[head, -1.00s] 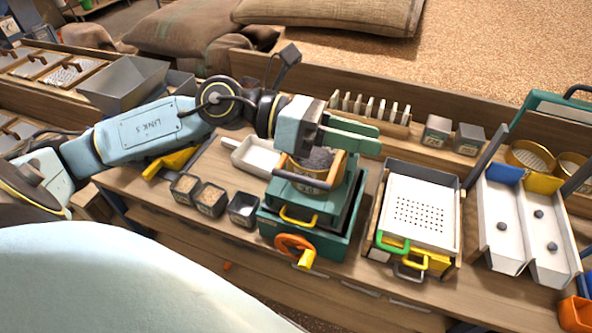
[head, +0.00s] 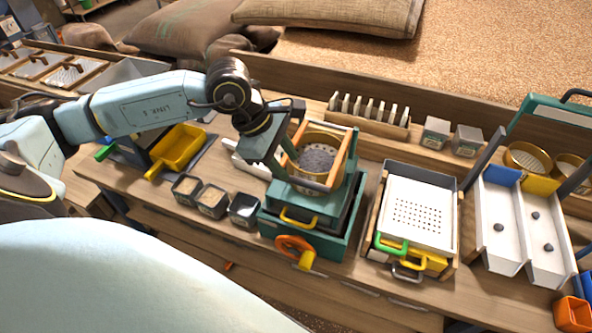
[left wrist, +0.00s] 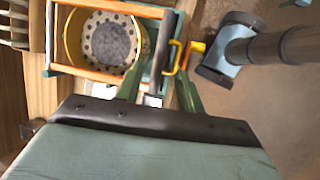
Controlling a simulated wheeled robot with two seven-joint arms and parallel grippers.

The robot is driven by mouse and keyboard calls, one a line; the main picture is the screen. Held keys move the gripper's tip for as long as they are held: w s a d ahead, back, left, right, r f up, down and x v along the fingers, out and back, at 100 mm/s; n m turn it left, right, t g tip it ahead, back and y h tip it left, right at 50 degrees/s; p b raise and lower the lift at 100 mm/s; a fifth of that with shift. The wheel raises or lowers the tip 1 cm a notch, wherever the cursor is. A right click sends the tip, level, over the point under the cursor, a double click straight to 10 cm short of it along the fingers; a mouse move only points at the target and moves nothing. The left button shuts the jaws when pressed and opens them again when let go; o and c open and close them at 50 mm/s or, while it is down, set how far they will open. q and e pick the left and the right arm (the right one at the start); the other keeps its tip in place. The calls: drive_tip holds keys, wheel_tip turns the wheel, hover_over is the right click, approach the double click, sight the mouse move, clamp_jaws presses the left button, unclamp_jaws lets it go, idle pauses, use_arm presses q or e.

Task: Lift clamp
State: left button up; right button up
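A teal box machine (head: 325,238) with an orange crank (head: 293,245) stands mid-bench. On its top a round brass sieve (head: 321,138) holding dark grains sits inside an orange-and-wood frame (head: 346,158). The sieve also shows in the left wrist view (left wrist: 74,38), and so does the frame (left wrist: 95,72). No part is plainly marked as the clamp; a dark bar (left wrist: 160,45) crosses the frame's front end. My left gripper (head: 281,155) points down at the sieve's left side. Its green fingers (left wrist: 160,88) are apart, with nothing clearly held between them. My right gripper is not recognisable.
Three small grain boxes (head: 212,199) stand left of the machine, beside a yellow scoop (head: 180,148). A white perforated tray (head: 420,208) and a twin white chute (head: 525,222) stand to the right. A slotted rack (head: 368,112) stands behind.

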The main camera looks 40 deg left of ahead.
sight(299, 180)
use_arm(q)
drive_tip(key=shift+p+x, duration=0.4)
drive_tip(key=shift+x, duration=2.35)
clamp_jaws()
